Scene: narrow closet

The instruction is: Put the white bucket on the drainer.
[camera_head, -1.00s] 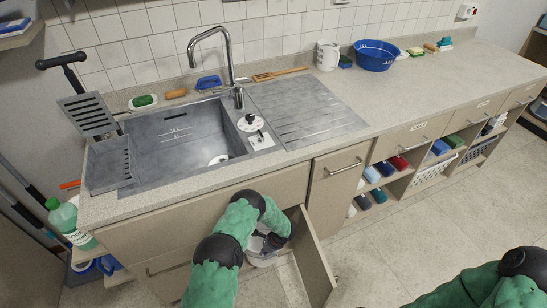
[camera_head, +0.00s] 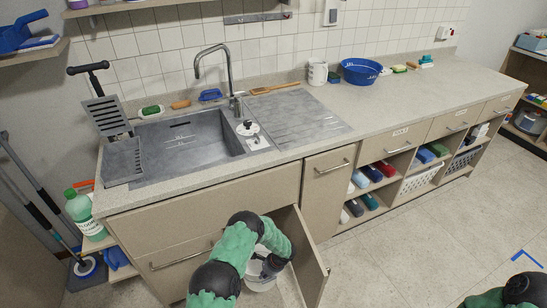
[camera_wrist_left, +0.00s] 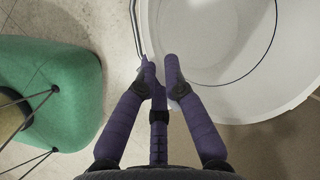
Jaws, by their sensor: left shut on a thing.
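The white bucket (camera_head: 262,283) is low in front of the open cabinet under the sink, partly covered by my left arm. My left gripper (camera_head: 272,264) is at the bucket's upper edge. In the left wrist view the bucket (camera_wrist_left: 225,95) fills the upper right, with its empty inside showing. My gripper's dark fingers (camera_wrist_left: 160,68) are shut on its rim. The drainer (camera_head: 295,122) is the grooved metal surface right of the sink basin; it looks bare. My right arm shows at the lower right; its gripper is out of view.
The open cabinet door (camera_head: 312,262) stands close right of the bucket. The counter edge overhangs it. A tap (camera_head: 228,70) rises behind the sink. A brush (camera_head: 275,88), a white jug (camera_head: 317,72) and a blue basin (camera_head: 361,71) stand behind or right of the drainer.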

